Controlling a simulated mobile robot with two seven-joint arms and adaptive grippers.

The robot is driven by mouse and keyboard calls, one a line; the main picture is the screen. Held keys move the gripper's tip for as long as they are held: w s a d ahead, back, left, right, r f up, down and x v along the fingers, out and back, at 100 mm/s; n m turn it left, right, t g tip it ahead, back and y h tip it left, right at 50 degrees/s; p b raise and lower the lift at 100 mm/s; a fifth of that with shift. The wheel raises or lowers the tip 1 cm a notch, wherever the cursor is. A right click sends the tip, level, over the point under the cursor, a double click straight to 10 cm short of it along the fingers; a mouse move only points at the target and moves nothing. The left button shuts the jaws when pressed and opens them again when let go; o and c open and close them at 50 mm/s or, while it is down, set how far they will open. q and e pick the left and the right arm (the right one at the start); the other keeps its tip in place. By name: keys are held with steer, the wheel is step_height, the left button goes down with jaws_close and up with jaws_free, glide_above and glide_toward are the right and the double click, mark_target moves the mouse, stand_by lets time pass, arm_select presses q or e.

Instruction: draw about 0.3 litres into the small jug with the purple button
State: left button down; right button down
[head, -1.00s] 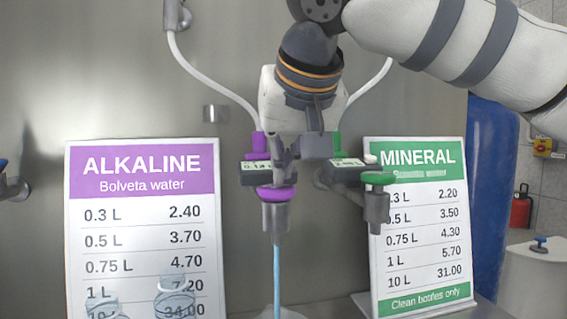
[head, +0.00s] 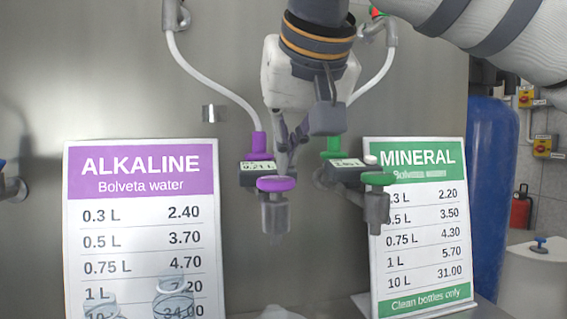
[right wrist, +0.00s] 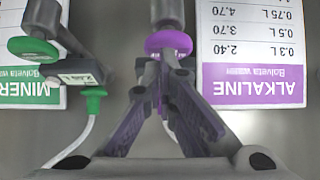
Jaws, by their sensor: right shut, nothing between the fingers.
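The purple button (head: 277,183) sits on top of a grey tap below the ALKALINE side's purple hose fitting. It also shows in the right wrist view (right wrist: 168,42). My right gripper (head: 285,166) is shut and empty, its fingertips just above and behind the button; I cannot tell if they touch it. No water stream shows below the spout. The small meter (head: 257,167) beside the tap reads roughly 0.2 L, its last digit unclear. A clear rim, probably the small jug (head: 280,313), shows at the bottom edge under the tap; its body is out of frame.
A green-button tap (head: 378,180) with its own meter stands close on the right. The ALKALINE board (head: 141,225) and MINERAL board (head: 420,225) flank the taps. Clear bottles (head: 174,300) stand at lower left. A blue cylinder (head: 490,190) is at right.

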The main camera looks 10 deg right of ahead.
steer(key=v, duration=0.8)
steer(key=shift+s+r, duration=0.25)
steer(key=shift+s, duration=0.05)
